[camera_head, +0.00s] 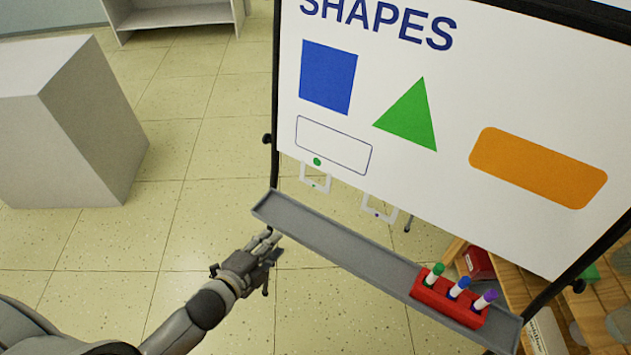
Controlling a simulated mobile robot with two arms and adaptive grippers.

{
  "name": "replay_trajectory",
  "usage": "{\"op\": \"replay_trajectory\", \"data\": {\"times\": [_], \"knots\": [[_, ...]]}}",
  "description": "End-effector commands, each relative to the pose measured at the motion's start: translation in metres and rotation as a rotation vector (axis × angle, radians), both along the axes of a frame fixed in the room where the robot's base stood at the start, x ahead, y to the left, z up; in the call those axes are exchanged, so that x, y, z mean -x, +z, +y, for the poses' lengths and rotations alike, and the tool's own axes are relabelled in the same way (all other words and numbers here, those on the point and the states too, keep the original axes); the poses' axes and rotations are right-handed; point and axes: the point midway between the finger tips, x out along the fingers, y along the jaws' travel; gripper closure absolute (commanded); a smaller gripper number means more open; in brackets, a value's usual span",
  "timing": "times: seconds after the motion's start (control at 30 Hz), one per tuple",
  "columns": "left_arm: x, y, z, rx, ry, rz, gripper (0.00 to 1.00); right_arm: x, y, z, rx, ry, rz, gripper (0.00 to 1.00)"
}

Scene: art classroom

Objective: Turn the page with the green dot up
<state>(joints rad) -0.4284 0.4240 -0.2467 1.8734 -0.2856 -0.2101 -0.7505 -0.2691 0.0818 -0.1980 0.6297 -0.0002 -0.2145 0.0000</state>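A flip chart page (460,105) headed "SHAPES" hangs on a dark-framed easel and fills the right part of the view. It shows a blue square, a green triangle, an orange rounded bar and an empty outlined box. The small green dot (317,161) is near the page's lower left edge, just above a white square-holed tab (315,179). A second white tab (379,208) hangs farther right along the lower edge. My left gripper (269,246) is below and left of the tabs, beside the tray's left end; its opening is unclear. My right gripper is out of view.
A grey easel tray (335,244) runs below the page. A red holder (447,301) with green, blue and purple markers sits at its right end. A pale block (75,125) stands at left. Wooden shelving (490,285) is behind the easel. The tiled floor at centre left is clear.

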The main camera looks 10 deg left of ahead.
Motion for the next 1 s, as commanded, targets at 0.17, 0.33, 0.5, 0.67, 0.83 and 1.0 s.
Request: {"op": "replay_trajectory", "data": {"times": [0.17,0.33,0.5,0.67,0.83,1.0], "knots": [[-0.005,0.088,-0.027,-0.106,-0.126,-0.185,0.71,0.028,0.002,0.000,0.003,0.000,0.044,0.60],[-0.005,0.120,-0.038,-0.146,-0.166,-0.258,0.71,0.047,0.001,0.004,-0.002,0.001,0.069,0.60],[-0.020,0.119,-0.043,-0.151,-0.169,-0.267,0.71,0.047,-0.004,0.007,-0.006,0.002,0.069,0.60],[-0.048,0.112,-0.053,-0.148,-0.169,-0.268,0.71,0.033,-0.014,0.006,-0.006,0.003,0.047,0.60],[-0.081,0.104,-0.064,-0.150,-0.168,-0.268,0.71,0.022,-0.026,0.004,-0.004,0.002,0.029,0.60],[-0.110,0.100,-0.074,-0.150,-0.168,-0.264,0.71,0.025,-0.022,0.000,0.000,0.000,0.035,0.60]]}}
